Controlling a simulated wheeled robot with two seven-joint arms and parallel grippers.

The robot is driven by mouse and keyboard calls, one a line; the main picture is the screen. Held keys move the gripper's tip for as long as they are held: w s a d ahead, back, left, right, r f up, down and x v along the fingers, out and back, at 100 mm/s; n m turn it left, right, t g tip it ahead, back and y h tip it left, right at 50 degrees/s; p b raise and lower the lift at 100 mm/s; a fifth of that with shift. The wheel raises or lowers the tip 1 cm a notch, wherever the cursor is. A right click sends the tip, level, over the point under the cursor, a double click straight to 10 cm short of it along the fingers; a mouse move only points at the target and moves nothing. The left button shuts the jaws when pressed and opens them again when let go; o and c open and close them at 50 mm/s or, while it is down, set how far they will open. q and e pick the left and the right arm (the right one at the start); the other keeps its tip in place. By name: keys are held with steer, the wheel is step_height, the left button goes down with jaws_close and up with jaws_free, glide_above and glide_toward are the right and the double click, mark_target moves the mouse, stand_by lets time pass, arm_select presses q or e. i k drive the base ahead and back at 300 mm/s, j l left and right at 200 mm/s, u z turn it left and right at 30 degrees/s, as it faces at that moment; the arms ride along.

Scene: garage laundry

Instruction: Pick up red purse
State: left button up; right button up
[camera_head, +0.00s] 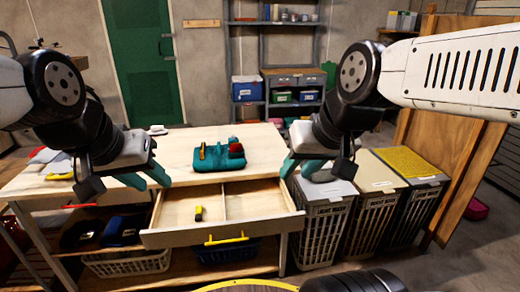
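I cannot make out a red purse for certain. A small red item (234,141) sits at the back of a teal tool bag or cloth (212,158) on the wooden table, too small to identify. A pinkish-red object (476,209) lies on the floor at the far right, partly hidden by a wooden panel. My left gripper (146,178) is over the table's left front, its teal fingers apart and empty. My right gripper (301,167) is by the table's right edge, near the hampers, its teal fingers apart and empty.
The wooden table (185,147) has an open drawer (180,236) with a small yellow item (198,213) inside. Three hampers (365,218) stand to its right. Baskets (128,263) sit on the shelf below. A shelf rack (290,76) and a green door (142,65) are at the back.

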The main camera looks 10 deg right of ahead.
mark_target(237, 147)
steer(key=i+j+u, duration=0.2)
steer(key=i+j, duration=0.65)
steer(key=i, duration=0.05)
